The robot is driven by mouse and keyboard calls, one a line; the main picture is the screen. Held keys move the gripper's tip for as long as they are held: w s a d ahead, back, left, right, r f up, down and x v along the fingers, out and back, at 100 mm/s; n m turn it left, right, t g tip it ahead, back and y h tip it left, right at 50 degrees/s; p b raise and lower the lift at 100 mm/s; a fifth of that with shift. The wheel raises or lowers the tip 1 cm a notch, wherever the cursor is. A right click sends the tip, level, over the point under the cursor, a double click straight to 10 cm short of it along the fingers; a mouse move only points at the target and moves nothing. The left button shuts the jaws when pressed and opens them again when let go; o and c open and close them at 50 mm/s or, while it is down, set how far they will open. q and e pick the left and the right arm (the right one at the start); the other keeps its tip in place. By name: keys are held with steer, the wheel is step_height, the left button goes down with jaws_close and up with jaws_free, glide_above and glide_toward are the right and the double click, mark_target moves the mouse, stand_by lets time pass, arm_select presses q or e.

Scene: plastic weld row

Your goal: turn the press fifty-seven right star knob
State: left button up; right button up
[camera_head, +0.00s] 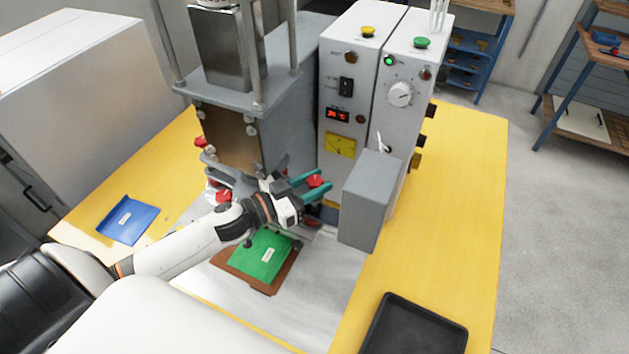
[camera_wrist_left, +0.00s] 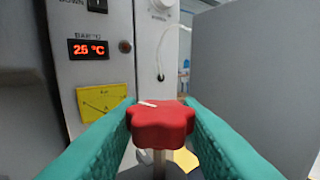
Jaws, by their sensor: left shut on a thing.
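The red star knob (camera_wrist_left: 160,124) stands on a metal stem in the left wrist view, with a white mark on its top. It also shows in the head view (camera_head: 316,180), at the right side of the press (camera_head: 229,140). My left gripper (camera_head: 319,184) has its teal fingers on either side of this knob and is shut on it; the fingers also frame it in the left wrist view (camera_wrist_left: 161,128). The lower stem is partly hidden. My right gripper is not in view.
A grey control cabinet (camera_head: 350,105) with a red display and yellow meter stands behind the knob. A grey box (camera_head: 367,202) is close on the right. Other red knobs (camera_head: 223,196) sit on the press's left. A green sheet (camera_head: 262,255) lies below; a black tray (camera_head: 415,328) is front right.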

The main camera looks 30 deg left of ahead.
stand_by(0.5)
arm_select(q)
steer(key=o, duration=0.9)
steer(key=shift+o, duration=0.2)
